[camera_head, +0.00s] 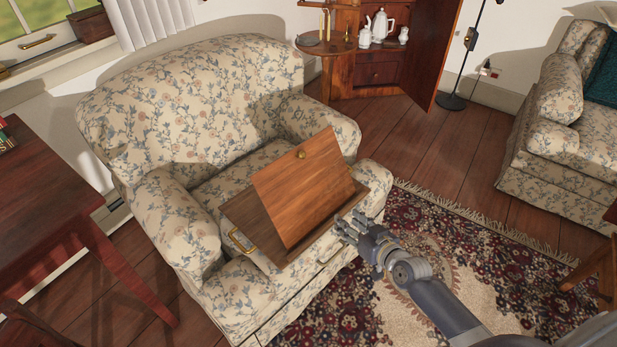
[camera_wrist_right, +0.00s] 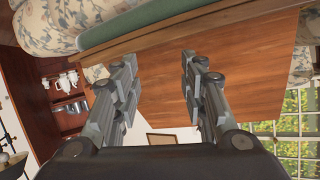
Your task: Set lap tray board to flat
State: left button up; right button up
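The wooden lap tray (camera_head: 262,232) rests on the seat of the floral armchair, with a brass handle (camera_head: 241,241) on its left end. Its board (camera_head: 303,185) is tilted up, with a small round brass knob near its upper edge. The board also shows in the right wrist view (camera_wrist_right: 215,65), behind the fingers. My right gripper (camera_head: 350,228) is open and empty by the tray's front right edge, close to the board's lower right side. In the wrist view its fingers (camera_wrist_right: 158,75) are spread apart; contact is not visible. My left gripper is not in view.
The floral armchair (camera_head: 180,85) surrounds the tray with its back and arms. A red-brown table (camera_head: 45,190) stands at left. A small round table (camera_head: 326,44) and open cabinet (camera_head: 377,73) stand behind. A patterned rug (camera_head: 480,250) covers the floor at right.

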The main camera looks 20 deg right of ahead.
notch_tip(320, 180, up, 7)
jog(key=w+a+t+y+b, duration=0.2)
jog(key=w+b, duration=0.1)
jog(key=n+t+y+b, duration=0.1)
jog(key=t, duration=0.1)
send_near(304, 156)
pick_arm(q)
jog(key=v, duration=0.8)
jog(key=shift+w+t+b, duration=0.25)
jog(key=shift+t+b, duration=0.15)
jog(key=shift+b, duration=0.05)
pick_arm(e)
jog(key=shift+g+y, duration=0.3)
jog(key=x, duration=0.8)
jog(key=shift+w+d+r, duration=0.1)
jog(key=shift+d+r, duration=0.05)
jog(key=shift+r, duration=0.05)
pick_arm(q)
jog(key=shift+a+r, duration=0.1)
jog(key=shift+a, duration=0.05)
pick_arm(e)
jog(key=shift+c, duration=0.3)
grip_shut()
